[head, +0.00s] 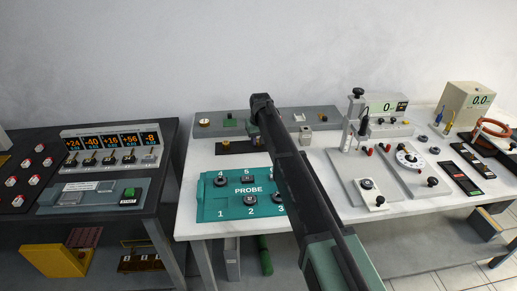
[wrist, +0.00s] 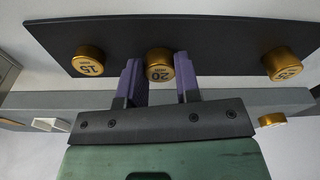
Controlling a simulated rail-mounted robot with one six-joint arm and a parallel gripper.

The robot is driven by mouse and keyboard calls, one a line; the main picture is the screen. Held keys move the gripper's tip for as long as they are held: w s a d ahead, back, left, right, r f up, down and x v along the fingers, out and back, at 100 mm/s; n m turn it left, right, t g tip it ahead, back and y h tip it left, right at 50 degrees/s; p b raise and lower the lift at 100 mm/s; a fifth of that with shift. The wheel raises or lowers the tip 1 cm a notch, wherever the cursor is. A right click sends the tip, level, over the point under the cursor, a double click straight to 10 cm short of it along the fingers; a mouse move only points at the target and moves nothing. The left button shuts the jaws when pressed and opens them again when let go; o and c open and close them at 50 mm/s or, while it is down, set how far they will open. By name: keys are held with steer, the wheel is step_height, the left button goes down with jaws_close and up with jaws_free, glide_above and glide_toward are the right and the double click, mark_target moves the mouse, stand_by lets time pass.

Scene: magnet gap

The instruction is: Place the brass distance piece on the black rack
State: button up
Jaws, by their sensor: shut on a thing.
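In the wrist view my gripper (wrist: 160,78) has its two purple fingers closed on a brass distance piece (wrist: 159,66) marked 20 mm. The piece is over the middle of the black rack (wrist: 200,38); whether it touches the rack cannot be told. Two other brass pieces are at the rack's ends, one marked 15 (wrist: 89,61) at left, another (wrist: 282,65) at right with its mark hard to read. In the head view the black rack (head: 235,150) lies left of my arm, which hides its right part and most of the gripper.
The teal PROBE tray (head: 215,205) lies in front. A meter stand (head: 352,122) is to the right.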

steer(key=shift+f+p, duration=0.1)
steer(key=shift+p, duration=0.2)
steer(key=shift+f, duration=0.25)
steer(key=o, duration=1)
steer(key=shift+r, duration=0.1)
steer(key=shift+c, duration=0.2)
step_height(320, 180, up, 13)
steer(key=s+p, duration=0.1)
steer(key=p, duration=1.1)
steer(key=s+d+m, duration=0.1)
steer(key=s+d, duration=0.6)
steer(key=s, duration=0.6)
steer(key=s+d+m+g, duration=0.1)
steer(key=s+d, duration=0.6)
steer(key=s, duration=0.6)
steer(key=s+d+m, duration=0.2)
steer(key=s+d, duration=0.6)
steer(key=s, duration=0.5)
steer(key=shift+s+f+h, duration=0.3)
steer(key=shift+s+f, duration=0.1)
steer(key=shift+f, duration=0.05)
